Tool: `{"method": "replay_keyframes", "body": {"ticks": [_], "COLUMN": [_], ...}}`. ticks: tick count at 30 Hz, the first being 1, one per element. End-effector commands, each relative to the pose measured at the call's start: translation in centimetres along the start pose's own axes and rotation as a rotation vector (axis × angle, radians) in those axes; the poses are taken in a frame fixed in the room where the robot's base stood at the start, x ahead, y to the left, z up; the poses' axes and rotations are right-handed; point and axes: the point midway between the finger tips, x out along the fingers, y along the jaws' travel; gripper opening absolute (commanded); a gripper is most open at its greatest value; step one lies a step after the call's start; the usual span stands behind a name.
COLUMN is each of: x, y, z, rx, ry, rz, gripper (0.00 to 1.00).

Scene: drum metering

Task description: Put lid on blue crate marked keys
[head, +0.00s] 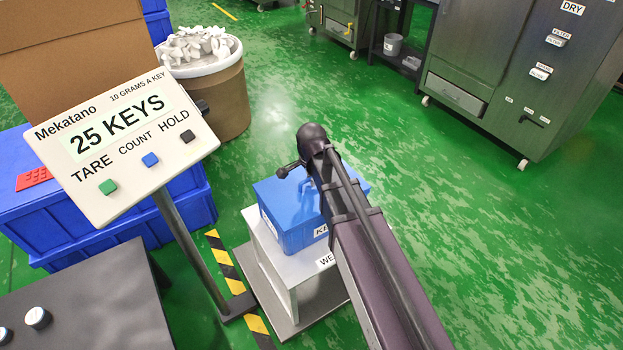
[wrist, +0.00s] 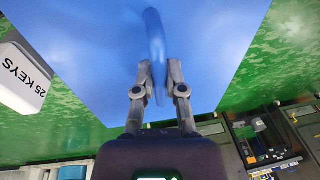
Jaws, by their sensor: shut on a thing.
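The blue crate (head: 296,239) stands on the white weighing platform in the head view; part of its white label, starting "KE", shows beside my arm. The blue lid (head: 277,194) lies over the crate's top and covers its opening. I cannot tell whether it is fully seated or slightly above the rim. In the wrist view the lid (wrist: 110,50) fills the middle, with its blue handle (wrist: 154,35) upright from it. My gripper (wrist: 159,88) is shut on this handle. In the head view my arm hides the right part of the crate and lid.
The white platform (head: 268,262) stands on a grey base. A sign post with a display (head: 127,140) reading "25 KEYS" rises at its left. A brown drum (head: 222,103) of white pieces and blue bins (head: 185,205) stand behind. Grey cabinets (head: 500,60) are at upper right. Green floor right is clear.

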Motion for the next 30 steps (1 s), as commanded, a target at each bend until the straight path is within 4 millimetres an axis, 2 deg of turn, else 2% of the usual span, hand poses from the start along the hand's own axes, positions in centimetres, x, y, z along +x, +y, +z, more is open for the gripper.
{"method": "replay_keyframes", "body": {"ticks": [20,21,24,30], "x": [0.31,0.31,0.32,0.32], "y": [0.05,0.05,0.05,0.06], "z": [0.0,-0.01,-0.01,-0.02], "rx": [0.0,0.0,0.0,0.001], "ry": [0.0,0.0,0.0,0.0], "rz": [0.0,0.0,0.0,0.0], "gripper": [0.0,0.24,0.54,0.55]}}
